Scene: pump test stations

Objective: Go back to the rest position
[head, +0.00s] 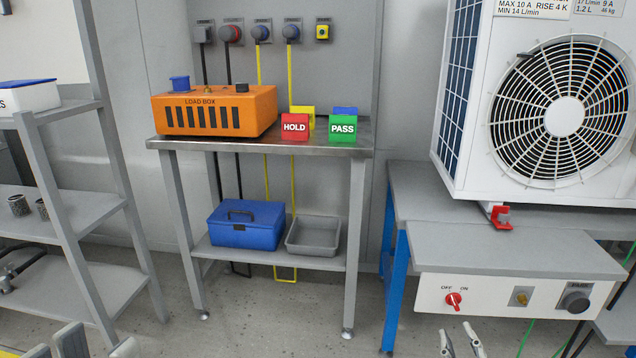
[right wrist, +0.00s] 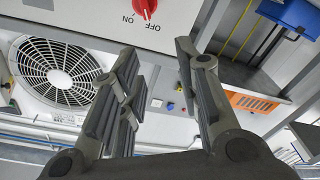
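My right gripper (head: 460,342) is at the bottom edge of the head view, in front of the control panel with the red switch. In the right wrist view its two fingers (right wrist: 157,60) stand apart with nothing between them, so it is open and empty. My left gripper (head: 97,345) just enters the head view at the bottom left. Its finger parts look apart with no object between them; the rest is cut off by the frame edge.
A steel table (head: 330,149) holds an orange load box (head: 215,111), a red HOLD sign (head: 295,127) and a green PASS sign (head: 343,128). A white fan unit (head: 450,165) stands on the right bench (head: 480,253). A shelf rack (head: 75,210) is at left. Floor between is clear.

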